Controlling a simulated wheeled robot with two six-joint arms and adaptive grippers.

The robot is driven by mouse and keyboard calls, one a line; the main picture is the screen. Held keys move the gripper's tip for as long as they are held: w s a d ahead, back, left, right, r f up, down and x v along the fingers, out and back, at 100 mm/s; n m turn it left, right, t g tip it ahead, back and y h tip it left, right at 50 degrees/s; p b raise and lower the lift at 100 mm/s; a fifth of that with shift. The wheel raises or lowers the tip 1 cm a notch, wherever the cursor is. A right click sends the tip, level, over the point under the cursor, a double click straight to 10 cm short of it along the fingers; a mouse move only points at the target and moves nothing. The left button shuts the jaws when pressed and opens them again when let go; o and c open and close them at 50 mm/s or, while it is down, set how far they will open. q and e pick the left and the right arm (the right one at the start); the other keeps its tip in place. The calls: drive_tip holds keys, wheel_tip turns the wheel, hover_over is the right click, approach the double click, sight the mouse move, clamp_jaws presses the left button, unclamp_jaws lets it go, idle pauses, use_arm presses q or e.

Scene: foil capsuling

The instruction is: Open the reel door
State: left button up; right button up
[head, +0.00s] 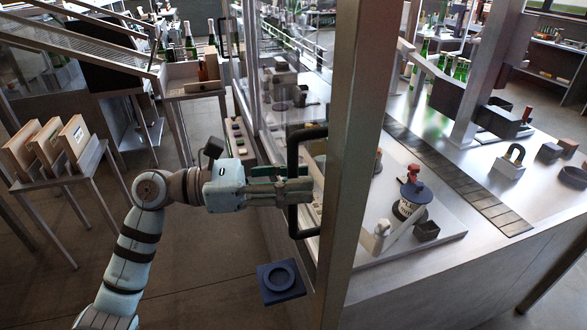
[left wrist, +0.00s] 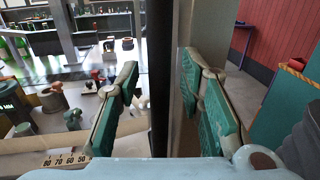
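A black C-shaped handle (head: 293,150) stands upright on the clear front of the machine, beside a thick metal post (head: 351,130). I take this clear panel to be the reel door; its edges are hard to make out. My left gripper (head: 300,183) reaches in from the left at the handle's mid height. In the left wrist view, the dark upright bar of the handle (left wrist: 160,75) passes between the two green-padded fingers (left wrist: 160,100). The fingers are spread, with gaps visible on both sides of the bar. My right gripper is out of view.
A blue square tray (head: 281,281) sits low below my gripper. Wooden boxes (head: 50,143) stand on a table at left. The floor at lower left is clear.

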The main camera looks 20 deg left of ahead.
use_arm(q)
drive_tip(key=shift+a+f, duration=0.1)
drive_tip(key=shift+c, duration=0.2)
clamp_jaws()
